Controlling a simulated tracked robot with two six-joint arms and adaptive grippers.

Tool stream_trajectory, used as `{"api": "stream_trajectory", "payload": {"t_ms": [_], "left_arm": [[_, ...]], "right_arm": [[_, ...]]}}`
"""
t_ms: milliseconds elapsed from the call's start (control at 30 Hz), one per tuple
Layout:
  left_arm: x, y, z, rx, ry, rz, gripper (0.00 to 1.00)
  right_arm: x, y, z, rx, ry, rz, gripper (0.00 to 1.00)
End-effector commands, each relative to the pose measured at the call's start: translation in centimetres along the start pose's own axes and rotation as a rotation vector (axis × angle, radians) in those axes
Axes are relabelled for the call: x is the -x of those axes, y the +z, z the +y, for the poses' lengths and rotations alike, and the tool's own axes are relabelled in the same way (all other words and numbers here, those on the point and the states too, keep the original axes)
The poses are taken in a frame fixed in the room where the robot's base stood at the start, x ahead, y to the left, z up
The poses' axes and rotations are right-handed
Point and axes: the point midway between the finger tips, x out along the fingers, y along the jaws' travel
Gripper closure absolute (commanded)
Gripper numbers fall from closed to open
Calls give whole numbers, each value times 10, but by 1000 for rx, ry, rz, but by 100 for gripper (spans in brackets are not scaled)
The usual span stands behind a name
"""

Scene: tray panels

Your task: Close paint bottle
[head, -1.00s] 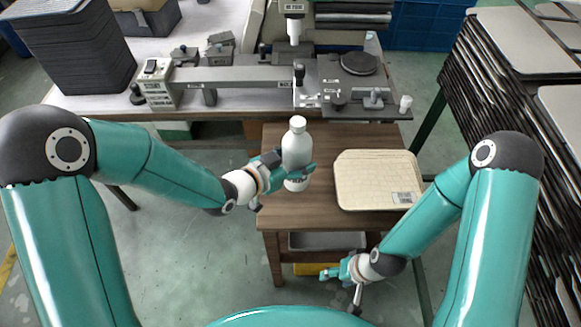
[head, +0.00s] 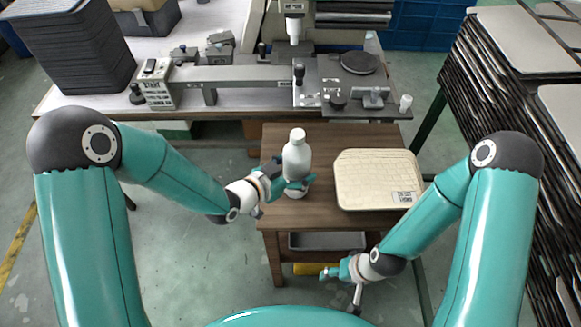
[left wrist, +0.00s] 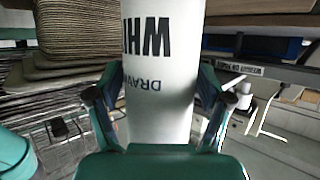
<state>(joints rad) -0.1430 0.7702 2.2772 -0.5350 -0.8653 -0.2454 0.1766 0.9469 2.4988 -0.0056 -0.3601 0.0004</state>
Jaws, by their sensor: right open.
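A white bottle (head: 297,159) with a white cap (head: 297,135) on top is upright over the left part of the small wooden table. I cannot tell how tightly the cap sits. My left gripper (head: 288,184) is shut on the bottle's lower body, with a finger on each side. In the left wrist view the bottle (left wrist: 160,60) fills the space between the fingers, its dark lettering upside down; its top is out of view. Whether its base touches the table is unclear. My right gripper (head: 341,290) is open and empty, low in front of the table.
A cream tray panel (head: 375,180) with a label lies on the wooden table (head: 276,215), right of the bottle. A bench with a grey machine (head: 240,84) stands behind. Stacked panels (head: 520,45) stand at the right. Bare tabletop lies between bottle and panel.

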Motion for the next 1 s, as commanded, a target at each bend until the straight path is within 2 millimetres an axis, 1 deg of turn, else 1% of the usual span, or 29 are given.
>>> {"api": "stream_trajectory", "payload": {"t_ms": [333, 433, 533, 667, 767, 933, 1000], "left_arm": [[0, 0, 0, 0, 0, 0, 10], [1, -3, 0, 0, 0, 0, 10], [8, -1, -1, 1, -1, 0, 10], [28, -1, -1, 1, -3, 1, 10], [50, -1, -2, 1, -4, 2, 10], [92, -1, -2, 0, -6, 2, 10], [94, 3, -1, -3, 2, 9, 10]], "right_arm": [[1, 0, 0, 0, 0, 0, 40], [4, 0, -1, 0, 0, 0, 40], [1, 0, 0, 0, 0, 0, 40], [-3, 0, 1, 0, 0, 0, 40], [-6, 0, 2, 0, 0, 0, 40], [-10, 0, 4, 0, 0, 0, 40], [-27, 0, 10, 0, 0, 1, 40]]}}
